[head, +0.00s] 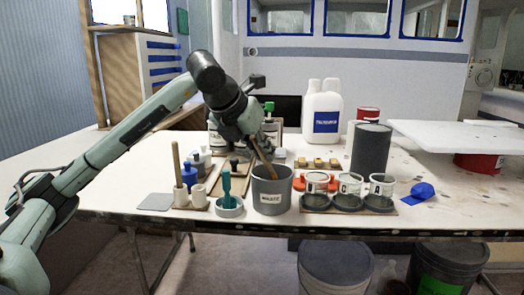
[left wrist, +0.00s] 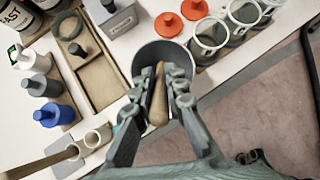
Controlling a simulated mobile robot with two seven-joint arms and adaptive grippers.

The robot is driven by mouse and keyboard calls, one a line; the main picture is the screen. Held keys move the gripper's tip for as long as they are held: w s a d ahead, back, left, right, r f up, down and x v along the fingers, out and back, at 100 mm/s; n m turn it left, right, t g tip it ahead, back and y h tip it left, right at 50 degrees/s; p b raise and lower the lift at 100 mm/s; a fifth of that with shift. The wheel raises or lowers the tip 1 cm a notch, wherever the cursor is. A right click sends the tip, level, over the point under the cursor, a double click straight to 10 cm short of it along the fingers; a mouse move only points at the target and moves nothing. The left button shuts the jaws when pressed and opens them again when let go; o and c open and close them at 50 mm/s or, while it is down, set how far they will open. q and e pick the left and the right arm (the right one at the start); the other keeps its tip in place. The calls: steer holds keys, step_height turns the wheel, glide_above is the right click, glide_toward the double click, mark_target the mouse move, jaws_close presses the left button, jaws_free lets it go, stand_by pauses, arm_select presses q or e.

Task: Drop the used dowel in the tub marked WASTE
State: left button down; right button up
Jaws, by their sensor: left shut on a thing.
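A grey tub marked WASTE (head: 271,196) stands near the front edge of the table. The used dowel (head: 266,163), a thin brown stick, is in my left gripper (head: 254,146) and slants down to the tub's mouth. In the left wrist view the dowel (left wrist: 158,100) lies between the two fingers of my left gripper (left wrist: 157,88), over the open tub (left wrist: 146,55). Its rounded brown end points toward the camera. The front wall of the tub hides how far its lower end reaches inside. My right gripper is not in view.
Right of the tub stand several clear cups (head: 349,185) on a board. Left of it is a teal-handled tool (head: 227,188) in a round dish, and another wooden stick (head: 177,165) stands in a holder. A white jug (head: 322,112) and a dark cylinder (head: 371,150) stand behind.

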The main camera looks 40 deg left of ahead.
arm_select(q)
steer(key=c, duration=1.5)
jaws_free()
steer(key=v, duration=1.2)
